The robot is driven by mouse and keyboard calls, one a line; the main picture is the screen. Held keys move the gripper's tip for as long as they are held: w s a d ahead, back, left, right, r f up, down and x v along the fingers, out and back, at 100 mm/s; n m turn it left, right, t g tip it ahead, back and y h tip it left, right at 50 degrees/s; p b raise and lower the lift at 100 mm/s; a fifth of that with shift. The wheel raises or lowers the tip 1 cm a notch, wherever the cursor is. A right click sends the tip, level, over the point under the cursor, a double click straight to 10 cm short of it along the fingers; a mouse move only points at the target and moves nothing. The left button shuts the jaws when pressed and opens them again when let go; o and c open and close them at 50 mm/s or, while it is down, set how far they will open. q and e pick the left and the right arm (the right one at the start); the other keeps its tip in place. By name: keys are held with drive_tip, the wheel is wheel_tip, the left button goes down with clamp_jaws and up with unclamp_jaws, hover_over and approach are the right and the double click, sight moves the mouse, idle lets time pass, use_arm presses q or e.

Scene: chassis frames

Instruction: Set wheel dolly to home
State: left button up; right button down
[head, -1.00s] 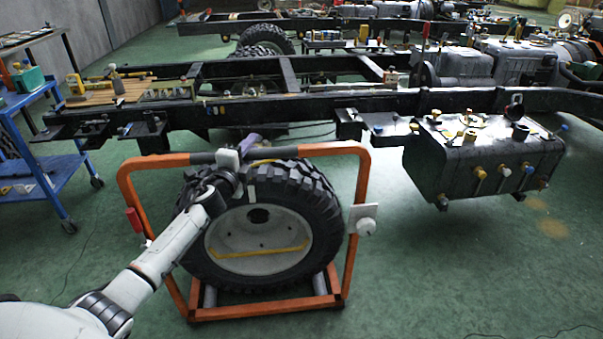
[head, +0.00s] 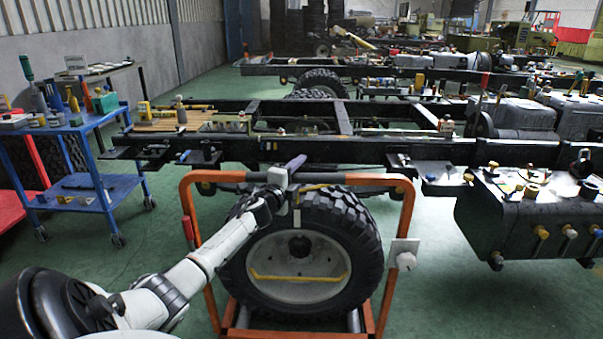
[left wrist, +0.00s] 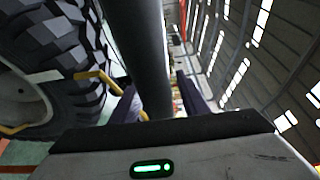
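The wheel dolly is an orange tube frame (head: 189,210) with a dark grey sleeve (head: 340,179) on its top bar. It stands upright in front of the chassis and carries a big black tyre (head: 352,237) on a pale rim. My left gripper (head: 290,166) is at the top bar, left of its middle. In the left wrist view, its two purple fingers (left wrist: 158,97) stand either side of the dark bar (left wrist: 139,45). A narrow gap shows between the bar and the right finger, so it looks open around the bar. My right gripper is not in view.
A dark chassis frame (head: 360,150) runs across close behind the dolly, with a black tank (head: 520,225) at right. A blue tool cart (head: 100,190) stands left. Green floor is clear between cart and dolly and right of the dolly.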

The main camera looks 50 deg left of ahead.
use_arm(q)
drive_tip(key=shift+w+d, duration=0.1)
drive_tip(key=shift+d, duration=0.15)
drive_tip(key=p+v, duration=0.1)
drive_tip(key=v, duration=0.9)
drive_tip(key=shift+p, duration=0.4)
drive_tip(key=shift+f, duration=0.1)
